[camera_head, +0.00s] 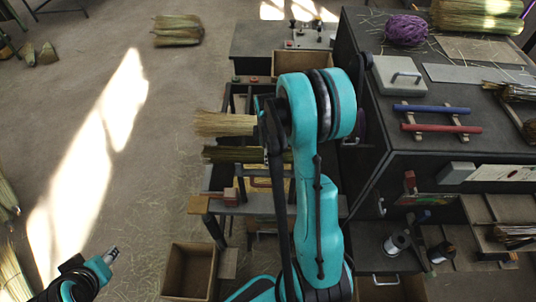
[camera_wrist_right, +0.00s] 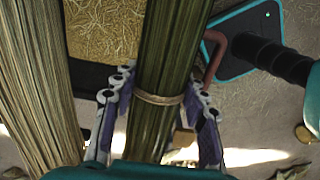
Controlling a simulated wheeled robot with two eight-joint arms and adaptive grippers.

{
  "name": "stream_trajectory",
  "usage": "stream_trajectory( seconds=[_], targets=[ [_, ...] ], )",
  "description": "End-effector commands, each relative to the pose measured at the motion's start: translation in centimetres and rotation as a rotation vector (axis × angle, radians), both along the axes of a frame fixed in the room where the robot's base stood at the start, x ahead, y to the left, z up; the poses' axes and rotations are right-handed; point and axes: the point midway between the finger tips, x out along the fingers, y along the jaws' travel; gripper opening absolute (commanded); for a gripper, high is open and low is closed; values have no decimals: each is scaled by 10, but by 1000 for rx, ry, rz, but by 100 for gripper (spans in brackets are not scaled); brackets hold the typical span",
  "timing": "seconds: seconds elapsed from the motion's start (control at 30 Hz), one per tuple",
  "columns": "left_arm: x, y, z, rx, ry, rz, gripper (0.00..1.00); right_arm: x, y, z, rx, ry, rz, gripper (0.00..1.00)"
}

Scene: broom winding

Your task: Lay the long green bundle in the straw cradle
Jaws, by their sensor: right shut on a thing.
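The long green bundle (camera_wrist_right: 172,60) runs up through the right wrist view, with a pale tie band around it. My right gripper (camera_wrist_right: 160,115) has its fingers on both sides of the bundle near this band, shut on it. In the head view the green bundle (camera_head: 228,154) shows as a dark strip left of my right arm, which hides its other end and the right gripper. My left gripper (camera_head: 112,254) is at the lower left, empty above the floor; its fingers are too small to judge. I cannot clearly tell which part of the bench is the straw cradle.
A pale straw bundle (camera_head: 224,123) lies beside the green one and also shows in the wrist view (camera_wrist_right: 35,85). A box of chopped straw (camera_wrist_right: 100,28) is below. The dark workbench (camera_head: 375,165) stands right, an open wooden box (camera_head: 188,246) lower left.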

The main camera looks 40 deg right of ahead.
Motion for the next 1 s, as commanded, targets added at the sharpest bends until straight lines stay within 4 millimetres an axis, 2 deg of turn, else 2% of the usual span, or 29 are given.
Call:
stream_trajectory(
  seconds=[0.33, 0.37, 0.43, 0.77, 0.87, 1.0],
  targets=[
    [0, 0, 0, 0, 0, 0, 40, 0, 0, 0, 0, 0, 0, 13],
    [0, 0, 0, 0, 0, 0, 40, 0, 0, 0, 0, 0, 0, 48],
    [0, 0, 0, 0, 0, 0, 40, 0, 0, 0, 0, 0, 0, 67],
    [0, 0, 0, 0, 0, 0, 40, 0, 0, 1, 0, 0, 0, 68],
    [0, 0, 0, 0, 0, 0, 40, 0, 0, 9, 0, 0, 0, 68],
    [0, 0, 0, 0, 0, 0, 40, 0, 1, 33, 0, 0, 0, 68]
  ],
)
